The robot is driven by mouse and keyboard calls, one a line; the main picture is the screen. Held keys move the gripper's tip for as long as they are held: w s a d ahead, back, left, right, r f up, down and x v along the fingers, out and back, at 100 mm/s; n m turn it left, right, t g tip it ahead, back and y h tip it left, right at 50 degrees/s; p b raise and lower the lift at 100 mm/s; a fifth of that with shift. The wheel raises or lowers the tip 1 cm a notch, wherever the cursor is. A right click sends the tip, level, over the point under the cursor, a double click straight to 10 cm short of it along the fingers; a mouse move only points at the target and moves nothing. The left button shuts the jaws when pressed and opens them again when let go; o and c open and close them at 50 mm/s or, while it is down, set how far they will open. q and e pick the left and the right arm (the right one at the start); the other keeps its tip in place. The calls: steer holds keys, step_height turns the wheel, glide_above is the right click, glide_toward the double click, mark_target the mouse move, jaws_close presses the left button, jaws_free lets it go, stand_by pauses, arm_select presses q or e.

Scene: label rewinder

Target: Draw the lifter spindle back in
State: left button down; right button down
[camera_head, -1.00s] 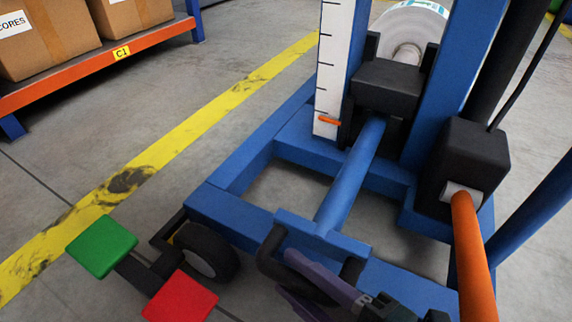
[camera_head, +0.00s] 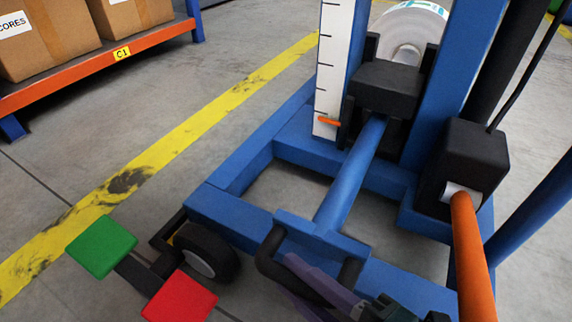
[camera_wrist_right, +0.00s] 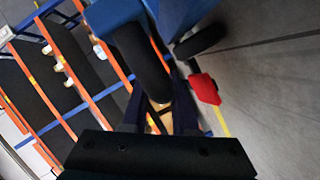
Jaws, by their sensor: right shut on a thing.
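The lifter (camera_head: 240,215) is a blue frame with a black carriage block (camera_head: 386,88) on its mast. The spindle seems to be the blue bar (camera_head: 350,178) that runs from below the block towards me. It ends at a blue crosspiece (camera_head: 318,236) with a black loop handle (camera_head: 270,255). My right gripper (camera_head: 300,278), with purple fingers, is shut on this handle. In the right wrist view the dark handle (camera_wrist_right: 143,62) runs between the fingers (camera_wrist_right: 155,112); the exact contact is hidden. My left gripper is not in view.
A green pedal (camera_head: 101,246) and a red pedal (camera_head: 180,298) stand at the lower left by a caster wheel (camera_head: 207,251). An orange lever (camera_head: 472,258) slopes down at the right. Open floor lies to the left.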

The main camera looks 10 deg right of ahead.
stand_by(0.4)
steer(key=shift+s+a, duration=0.1)
steer(key=shift+s, duration=0.05)
steer(key=s+a, duration=0.1)
steer(key=s+a+p, duration=0.1)
steer(key=s, duration=0.1)
steer(key=shift+s+a, duration=0.2)
steer(key=c, duration=1.1)
jaws_free()
steer(key=o, duration=0.4)
steer(key=shift+s+a, duration=0.15)
steer(key=shift+s, duration=0.1)
steer(key=shift+w, duration=0.15)
